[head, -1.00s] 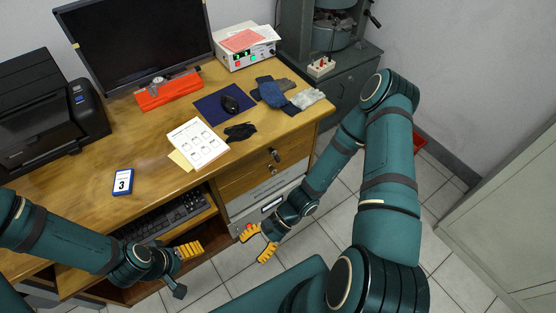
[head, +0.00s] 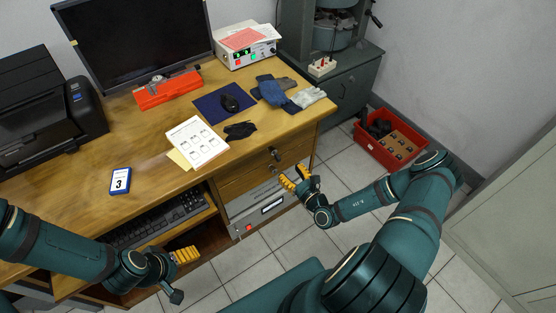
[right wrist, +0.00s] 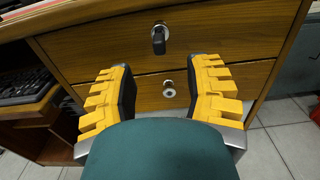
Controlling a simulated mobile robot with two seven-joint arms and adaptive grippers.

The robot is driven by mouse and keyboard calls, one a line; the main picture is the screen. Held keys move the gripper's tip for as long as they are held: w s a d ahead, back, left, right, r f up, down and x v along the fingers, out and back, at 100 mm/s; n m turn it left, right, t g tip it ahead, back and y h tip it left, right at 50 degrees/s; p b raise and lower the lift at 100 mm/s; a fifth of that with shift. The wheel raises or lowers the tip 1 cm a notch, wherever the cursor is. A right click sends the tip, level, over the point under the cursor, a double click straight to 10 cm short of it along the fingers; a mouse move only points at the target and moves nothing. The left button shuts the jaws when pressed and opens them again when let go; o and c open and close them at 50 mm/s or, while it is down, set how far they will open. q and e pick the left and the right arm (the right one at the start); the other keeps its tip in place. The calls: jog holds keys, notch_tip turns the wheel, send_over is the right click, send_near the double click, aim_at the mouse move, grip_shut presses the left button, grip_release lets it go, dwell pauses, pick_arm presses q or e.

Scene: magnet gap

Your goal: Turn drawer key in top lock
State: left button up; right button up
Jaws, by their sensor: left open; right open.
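The drawer key (right wrist: 158,42) sits in the top lock (right wrist: 160,29) of the desk's top drawer, its dark head hanging down. In the head view the key (head: 275,154) is a small dark shape on the drawer front. Below it the second drawer (right wrist: 225,77) has a round lock (right wrist: 169,90) without a key. My right gripper (right wrist: 163,66) is open and empty, facing the drawers, with the key ahead of it and apart from the yellow-padded fingers. It also shows in the head view (head: 293,181). My left gripper (head: 184,270) is open and empty, near the keyboard shelf.
The wooden desk top (head: 150,150) overhangs the drawers. A grey case (head: 268,208) stands below them. A red crate (head: 390,143) of parts is on the floor at right, near my right arm. The tiled floor (head: 275,240) before the desk is clear.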

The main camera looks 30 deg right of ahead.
aim_at(280, 161)
jog(key=w+b, duration=0.1)
jog(key=w, duration=0.2)
jog(key=shift+w+a+f+b, duration=0.1)
jog(key=shift+w+a+b, duration=0.1)
jog(key=shift+w+b, duration=0.15)
jog(key=shift+w+a+p, duration=0.1)
jog(key=shift+w+p, duration=0.2)
jog(key=shift+w, duration=1.4)
grip_shut()
